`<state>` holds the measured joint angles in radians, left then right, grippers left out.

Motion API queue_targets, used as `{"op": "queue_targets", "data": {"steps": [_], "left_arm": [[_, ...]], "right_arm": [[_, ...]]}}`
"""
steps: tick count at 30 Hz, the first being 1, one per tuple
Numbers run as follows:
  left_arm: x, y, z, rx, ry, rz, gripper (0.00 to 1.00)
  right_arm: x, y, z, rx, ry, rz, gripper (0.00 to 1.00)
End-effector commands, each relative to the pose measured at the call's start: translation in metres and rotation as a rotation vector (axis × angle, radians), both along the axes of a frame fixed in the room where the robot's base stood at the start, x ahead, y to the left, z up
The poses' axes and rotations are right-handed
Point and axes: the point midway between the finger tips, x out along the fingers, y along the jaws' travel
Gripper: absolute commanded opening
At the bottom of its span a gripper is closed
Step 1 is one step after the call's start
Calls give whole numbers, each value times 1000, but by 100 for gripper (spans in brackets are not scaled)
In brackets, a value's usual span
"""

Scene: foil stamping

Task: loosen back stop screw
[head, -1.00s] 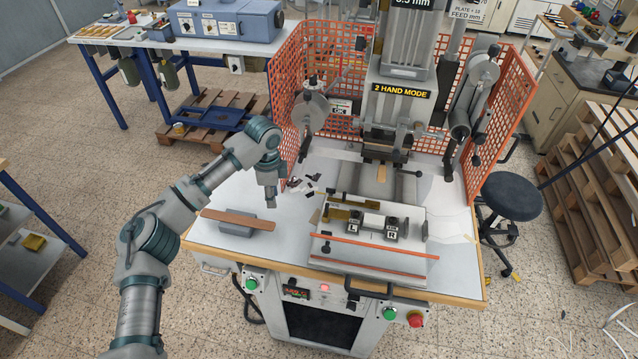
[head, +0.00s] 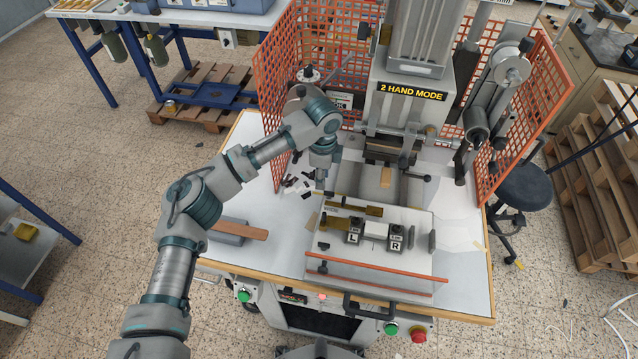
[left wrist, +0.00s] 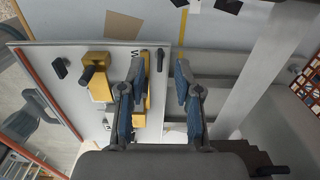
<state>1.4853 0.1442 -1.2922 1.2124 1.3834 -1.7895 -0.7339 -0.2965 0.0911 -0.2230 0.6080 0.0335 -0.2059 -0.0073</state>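My left gripper (head: 321,187) points down above the back left corner of the white fixture plate (head: 345,270), close to brass stop bars (head: 345,204). In the left wrist view its two fingers (left wrist: 160,85) are apart with nothing between them. Brass blocks (left wrist: 101,86) lie just left of and partly behind the left finger. A dark knob-like screw (left wrist: 88,74) stands on one block; I cannot tell whether it is the back stop screw. Another small dark knob (left wrist: 60,68) sits farther left. My right gripper is not in view.
The press head (head: 408,100) rises behind the fixture, with orange mesh guards (head: 272,95) on both sides. L and R blocks (head: 354,232) stand on the plate. A brown strip on a grey block (head: 240,230) lies left. Dark scraps (head: 296,186) lie near the gripper.

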Motion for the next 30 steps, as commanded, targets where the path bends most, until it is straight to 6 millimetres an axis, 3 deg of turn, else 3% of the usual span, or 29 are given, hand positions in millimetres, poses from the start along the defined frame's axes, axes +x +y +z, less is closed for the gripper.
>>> {"op": "queue_targets", "data": {"steps": [9,20,24,30], "left_arm": [[1,7,-50,-5,4,0,33],[1,8,-58,-8,3,1,33],[1,6,-58,-6,2,1,1],[1,2,-58,-7,2,-2,0]], "right_arm": [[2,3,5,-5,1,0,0],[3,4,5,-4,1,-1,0],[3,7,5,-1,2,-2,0],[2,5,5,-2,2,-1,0]]}}
